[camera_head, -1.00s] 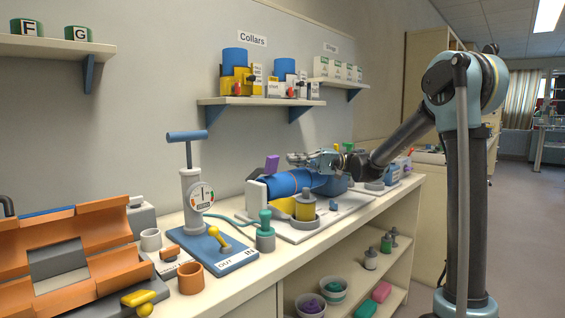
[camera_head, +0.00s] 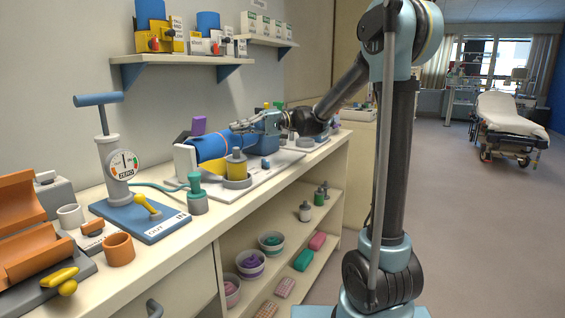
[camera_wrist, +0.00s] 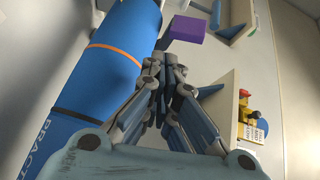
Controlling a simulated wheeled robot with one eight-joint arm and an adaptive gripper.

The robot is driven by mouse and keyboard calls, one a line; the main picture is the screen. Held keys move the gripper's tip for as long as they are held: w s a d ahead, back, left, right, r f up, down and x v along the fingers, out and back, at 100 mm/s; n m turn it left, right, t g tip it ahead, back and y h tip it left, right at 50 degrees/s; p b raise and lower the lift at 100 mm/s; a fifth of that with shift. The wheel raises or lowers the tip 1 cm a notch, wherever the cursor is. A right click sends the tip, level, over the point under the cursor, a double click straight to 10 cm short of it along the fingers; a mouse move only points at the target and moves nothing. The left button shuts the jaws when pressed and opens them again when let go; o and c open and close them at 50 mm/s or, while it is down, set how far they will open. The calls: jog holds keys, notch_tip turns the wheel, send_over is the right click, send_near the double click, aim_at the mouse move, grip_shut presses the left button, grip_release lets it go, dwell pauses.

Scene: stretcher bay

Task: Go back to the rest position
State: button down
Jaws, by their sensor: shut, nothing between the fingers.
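My gripper (camera_head: 236,126) is over the counter, just above and beside a blue cylinder (camera_head: 212,146) with an orange band. It is shut with nothing between its fingers. In the wrist view the shut fingers (camera_wrist: 164,62) point along the blue cylinder (camera_wrist: 108,65). A purple block (camera_wrist: 186,27) shows beyond the fingertips, and the purple block also shows in the head view (camera_head: 198,125). I cannot tell whether the fingers touch the cylinder.
A pump with a gauge (camera_head: 120,165) stands on a blue base at the left. A wall shelf (camera_head: 175,60) holds boxes above the counter. Lower shelves (camera_head: 285,235) hold bowls and blocks. The floor (camera_head: 460,230) at the right is clear up to a stretcher (camera_head: 508,113).

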jog(key=s+d+f+m+t+h, duration=0.2)
jog(key=s+d+f+h, duration=0.3)
jog(key=d+f, duration=0.5)
jog(key=s+d+f+m+t+h, duration=0.2)
jog(key=s+d+f+t+h, duration=0.3)
jog(key=d, duration=1)
jog(key=s+d+f+m+t+h, duration=0.3)
jog(key=s+d+f+h, duration=0.2)
jog(key=s+d+f, duration=0.5)
jog(key=d+f, duration=0.3)
jog(key=f, duration=0.2)
jog(key=shift+d+f+t, duration=0.15)
jog(key=shift+f+t, duration=0.05)
jog(key=shift+t, duration=0.1)
jog(key=shift+w+f, duration=0.2)
jog(key=shift+w, duration=0.2)
